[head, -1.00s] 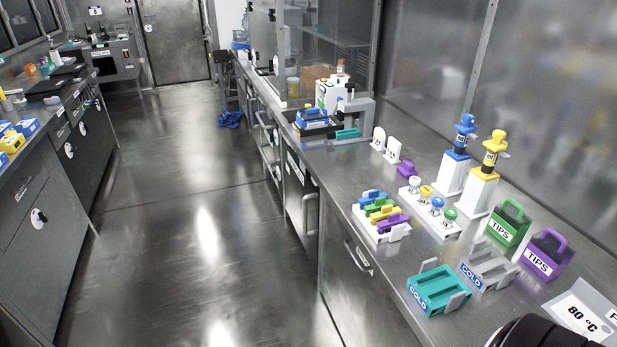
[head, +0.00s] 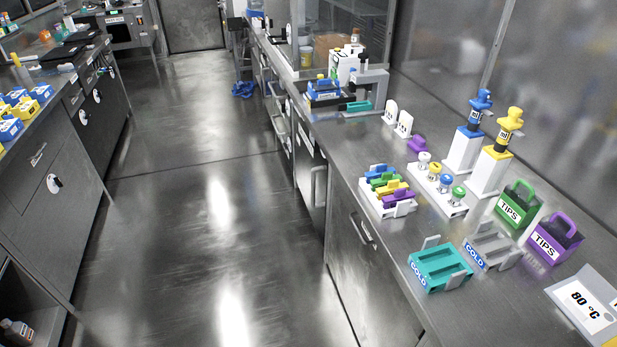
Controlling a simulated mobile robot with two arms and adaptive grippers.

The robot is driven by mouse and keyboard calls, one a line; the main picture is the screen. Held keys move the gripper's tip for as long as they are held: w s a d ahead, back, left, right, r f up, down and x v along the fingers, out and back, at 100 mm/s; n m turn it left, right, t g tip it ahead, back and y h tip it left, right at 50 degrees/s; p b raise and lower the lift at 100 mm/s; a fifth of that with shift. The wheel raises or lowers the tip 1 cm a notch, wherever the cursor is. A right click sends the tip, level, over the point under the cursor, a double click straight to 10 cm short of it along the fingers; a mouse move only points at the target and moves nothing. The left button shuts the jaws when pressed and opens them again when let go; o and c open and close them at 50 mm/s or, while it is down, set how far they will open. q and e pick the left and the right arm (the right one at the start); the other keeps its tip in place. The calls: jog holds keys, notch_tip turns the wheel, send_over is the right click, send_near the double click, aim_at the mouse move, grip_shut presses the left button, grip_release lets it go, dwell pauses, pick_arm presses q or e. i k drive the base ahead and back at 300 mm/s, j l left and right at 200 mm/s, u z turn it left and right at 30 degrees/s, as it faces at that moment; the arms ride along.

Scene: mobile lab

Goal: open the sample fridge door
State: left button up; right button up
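No door in view carries a label that I can read as the sample fridge. Under the right bench are closed steel fronts. One front (head: 311,160) has a white label strip near its top and a vertical bar handle (head: 317,187). A nearer front (head: 350,262) has a slanted bar handle (head: 362,229). I cannot tell which of these, if any, is the sample fridge door. Neither of my grippers shows in the head view.
The right bench (head: 388,258) holds a teal COLD rack (head: 438,268), a grey COLD rack (head: 493,247), two TIPS boxes, pipettes on stands and an 80 °C sign (head: 585,305). Drawers line the left bench (head: 57,165). The aisle floor (head: 190,210) between is clear.

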aim_at(307, 175)
jog(key=i+j+u, duration=0.1)
jog(key=i, duration=0.35)
jog(key=i+j+u, duration=0.1)
jog(key=i+j, duration=0.15)
jog(key=i, duration=0.2)
